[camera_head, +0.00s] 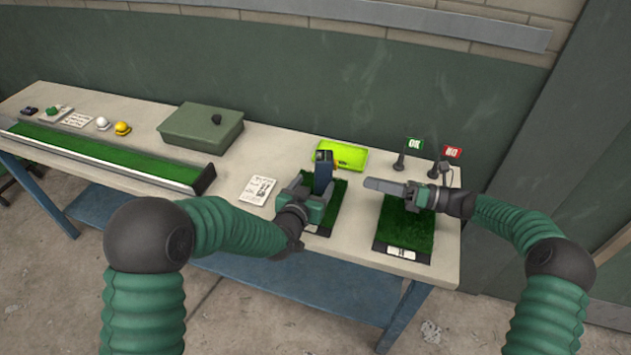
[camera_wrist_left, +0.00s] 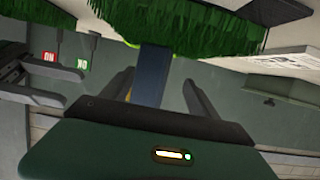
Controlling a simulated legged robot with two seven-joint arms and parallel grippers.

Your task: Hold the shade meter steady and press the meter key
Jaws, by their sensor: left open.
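The shade meter (camera_head: 323,172) is a dark blue upright device with a yellow part, standing at the turf sample (camera_head: 334,207) in the middle of the table. My left gripper (camera_head: 308,192) is open around its lower part. In the left wrist view the blue meter body (camera_wrist_left: 153,75) stands between the two spread fingers of the left gripper (camera_wrist_left: 158,92), with a gap on each side. The meter key cannot be made out. My right gripper (camera_head: 385,187) is over the right turf sample (camera_head: 408,228), pointing left, apart from the meter. Its fingers (camera_wrist_left: 60,84) look parted in the left wrist view.
A bright yellow-green tray (camera_head: 341,154) lies behind the meter. Green OK (camera_head: 414,144) and red NO (camera_head: 452,152) flags stand at the back right. A printed card (camera_head: 257,190), a green case (camera_head: 202,127) and a long turf trough (camera_head: 105,154) lie left.

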